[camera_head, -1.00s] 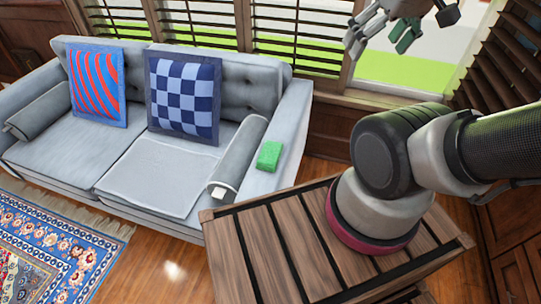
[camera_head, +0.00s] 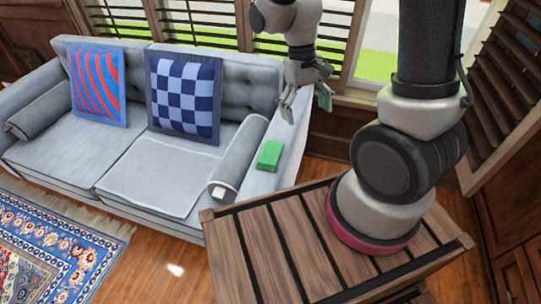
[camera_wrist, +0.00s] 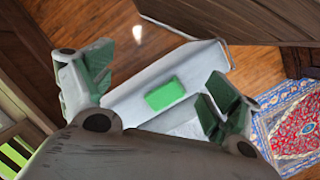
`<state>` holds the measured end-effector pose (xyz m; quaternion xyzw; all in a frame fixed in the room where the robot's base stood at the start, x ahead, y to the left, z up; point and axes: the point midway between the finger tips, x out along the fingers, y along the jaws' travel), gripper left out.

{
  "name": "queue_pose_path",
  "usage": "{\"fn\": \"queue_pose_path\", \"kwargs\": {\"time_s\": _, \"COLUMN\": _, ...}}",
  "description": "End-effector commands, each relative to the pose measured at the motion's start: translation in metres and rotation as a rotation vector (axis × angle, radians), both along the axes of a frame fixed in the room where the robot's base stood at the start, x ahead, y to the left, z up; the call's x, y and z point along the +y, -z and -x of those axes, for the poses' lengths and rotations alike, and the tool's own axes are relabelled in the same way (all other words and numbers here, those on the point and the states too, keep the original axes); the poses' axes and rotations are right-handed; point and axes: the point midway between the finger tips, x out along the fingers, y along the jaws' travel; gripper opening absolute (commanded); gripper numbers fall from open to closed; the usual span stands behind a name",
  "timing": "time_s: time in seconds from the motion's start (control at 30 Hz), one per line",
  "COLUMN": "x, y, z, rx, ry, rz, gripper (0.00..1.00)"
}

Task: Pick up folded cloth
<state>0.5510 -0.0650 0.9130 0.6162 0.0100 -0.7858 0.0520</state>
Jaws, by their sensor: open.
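The folded cloth (camera_head: 269,156) is a small bright green block-like bundle. It lies flat on top of the grey sofa's right armrest (camera_head: 285,135). My gripper (camera_head: 306,103) hangs above and a little behind the cloth, to its upper right in the head view, fingers pointing down. The jaws are open and empty, and they do not touch the cloth. In the wrist view the cloth (camera_wrist: 166,94) shows whole between the two spread fingers, on the pale armrest.
The grey sofa (camera_head: 60,150) carries a red-blue striped cushion (camera_head: 97,87), a checkered cushion (camera_head: 184,97) and a grey bolster (camera_head: 240,155) beside the armrest. A slatted wooden crate (camera_head: 250,240) stands under my arm. Shuttered windows (camera_head: 190,20) are behind. A patterned rug (camera_head: 60,240) lies at front left.

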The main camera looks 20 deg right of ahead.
Motion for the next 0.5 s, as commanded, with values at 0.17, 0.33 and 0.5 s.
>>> {"fn": "queue_pose_path", "kwargs": {"time_s": 0.17, "x": 0.023, "y": 0.08, "z": -0.015, "rx": 0.033, "ry": 0.114, "rz": 0.062, "gripper": 0.89}}
{"fn": "queue_pose_path", "kwargs": {"time_s": 0.33, "x": 0.04, "y": 0.144, "z": -0.034, "rx": -0.024, "ry": 0.293, "rz": 0.096, "gripper": 0.89}}
{"fn": "queue_pose_path", "kwargs": {"time_s": 0.5, "x": 0.06, "y": 0.161, "z": -0.085, "rx": -0.2, "ry": 0.562, "rz": 0.038, "gripper": 0.89}}
